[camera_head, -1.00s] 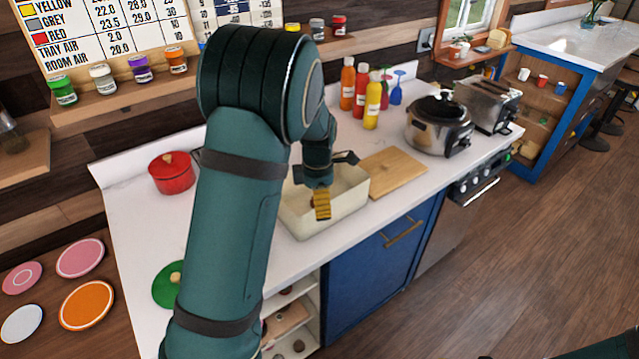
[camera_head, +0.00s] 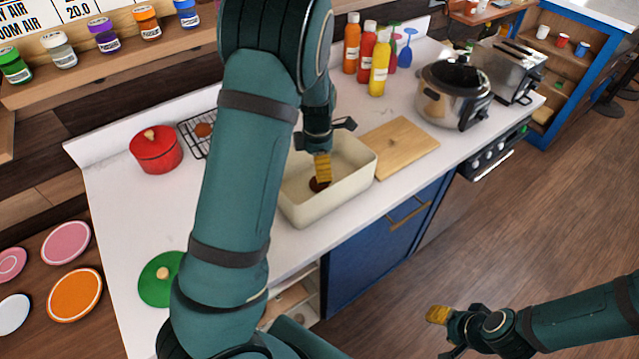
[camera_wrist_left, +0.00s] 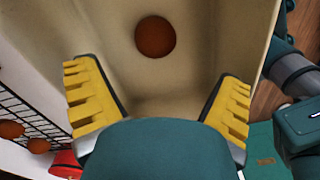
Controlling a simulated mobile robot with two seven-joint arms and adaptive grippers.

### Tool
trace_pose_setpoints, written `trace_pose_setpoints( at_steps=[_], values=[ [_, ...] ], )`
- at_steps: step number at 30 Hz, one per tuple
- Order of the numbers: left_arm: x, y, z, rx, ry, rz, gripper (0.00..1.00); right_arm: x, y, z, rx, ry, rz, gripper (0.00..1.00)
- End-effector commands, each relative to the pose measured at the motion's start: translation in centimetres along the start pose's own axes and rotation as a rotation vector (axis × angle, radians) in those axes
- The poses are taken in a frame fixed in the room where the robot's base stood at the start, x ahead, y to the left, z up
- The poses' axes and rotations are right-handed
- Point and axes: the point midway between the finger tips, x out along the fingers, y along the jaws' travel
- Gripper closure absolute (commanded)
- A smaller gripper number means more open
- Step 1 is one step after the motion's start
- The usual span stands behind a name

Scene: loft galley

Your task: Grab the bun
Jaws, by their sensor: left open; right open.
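A round brown bun (camera_head: 316,185) lies on the floor of a cream rectangular bin (camera_head: 350,184) on the counter. In the left wrist view the bun (camera_wrist_left: 155,37) lies ahead of the fingertips, with bare bin floor around it. My left gripper (camera_head: 322,168) points down into the bin, over the bun, partly hiding it from the head. In the left wrist view the left gripper (camera_wrist_left: 160,105) is open, its yellow ridged fingers wide apart and empty. My right gripper (camera_head: 444,332) is open and empty, low at the right over the wooden floor.
A wire rack (camera_head: 190,140) with round brown items stands behind my left arm, beside a red pot (camera_head: 155,150). A cutting board (camera_head: 402,147) lies right of the bin. Sauce bottles (camera_head: 378,70) and a steel cooker (camera_head: 453,92) stand beyond. A green lid (camera_head: 155,280) lies at front left.

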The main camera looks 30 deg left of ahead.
Motion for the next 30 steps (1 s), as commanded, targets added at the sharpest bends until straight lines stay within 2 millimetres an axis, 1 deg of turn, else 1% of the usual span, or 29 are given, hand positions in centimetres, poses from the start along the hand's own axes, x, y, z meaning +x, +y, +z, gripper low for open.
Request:
trace_pose_setpoints(
  at_steps=[1, 3, 10, 13, 18, 21, 24, 29, 30],
  values=[
    [1.0, 0.0, 0.0, 0.0, 0.002, -0.002, 0.06, 0.2, 0.1, 0.0, 0.0, 0.0, 0.0, 0.53],
    [1.7, 0.0, 0.0, 0.0, 0.001, -0.001, 0.06, 0.3, 0.1, 0.0, 0.0, 0.0, 0.001, 0.53],
    [2.8, 0.1, 0.1, 0.001, 0.001, 0.0, 0.06, 0.4, 0.1, 0.0, 0.0, 0.0, 0.001, 0.53],
    [3.7, 0.3, 0.3, 0.0, 0.001, 0.0, 0.06, 0.5, 0.2, 0.1, 0.0, 0.0, 0.001, 0.53],
    [6.2, 0.6, 0.8, 0.0, 0.002, -0.002, 0.06, 0.8, 0.3, 0.1, 0.0, 0.0, 0.002, 0.53],
    [7.3, 0.6, 0.8, -0.001, 0.001, 0.0, 0.06, 1.0, 0.3, 0.1, 0.0, 0.0, 0.002, 0.53],
    [7.7, 0.6, 0.9, 0.001, -0.001, 0.0, 0.06, 1.0, 0.3, 0.1, 0.0, 0.0, 0.002, 0.53],
    [7.6, 0.6, 0.9, 0.001, -0.001, 0.001, 0.06, 0.9, 0.3, 0.1, 0.0, 0.0, 0.002, 0.53],
    [7.6, 0.6, 0.9, 0.001, -0.001, 0.001, 0.19, 0.9, 0.3, 0.1, 0.0, 0.0, 0.002, 0.53]
  ],
)
